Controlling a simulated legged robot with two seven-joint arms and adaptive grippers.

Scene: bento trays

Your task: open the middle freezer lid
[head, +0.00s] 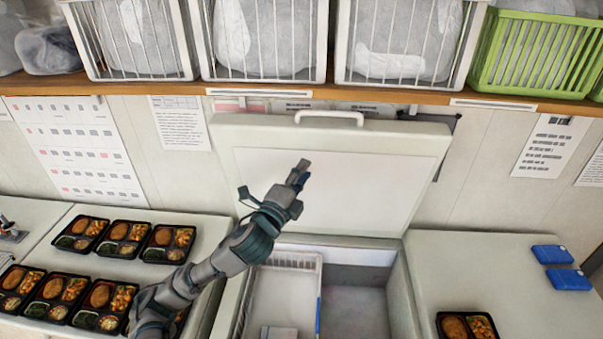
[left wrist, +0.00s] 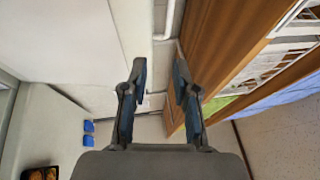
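The middle freezer lid (head: 400,150) stands raised and upright against the wall in the head view, its white handle (head: 329,117) along the top edge. Below it the freezer (head: 402,300) is open and its inside shows. My left gripper (head: 301,172) is in front of the lid's inner face, below the handle. In the left wrist view the left gripper (left wrist: 159,66) has its two fingers apart with nothing between them. A white bar, likely the handle, shows beyond the fingertips there. My right gripper is not in view.
A white wire basket (head: 315,262) sits in the freezer's left part. Several bento trays (head: 125,232) lie on the left lid, and one (head: 466,325) with blue packs (head: 568,279) on the right lid. A wooden shelf (head: 350,92) with crates runs above the raised lid.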

